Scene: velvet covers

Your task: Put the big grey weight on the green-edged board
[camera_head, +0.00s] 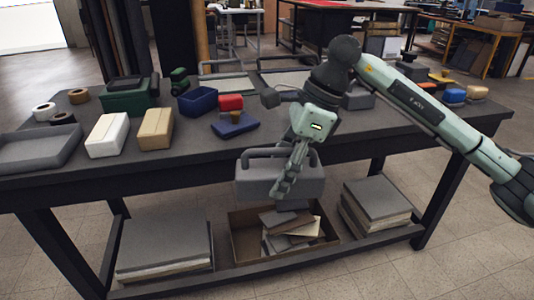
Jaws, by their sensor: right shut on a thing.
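The big grey weight (253,182), a block with a loop handle on top, hangs in front of the table's front edge. My right gripper (283,186) is shut on it and covers part of its front and handle; the exact grip is hard to see. A flat board with what looks like a green edge (232,85) lies at the back middle of the table, behind the blue bin; its edge colour is small in view. My left gripper is not in view.
An open carton (245,240) sits on the lower shelf below the weight.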

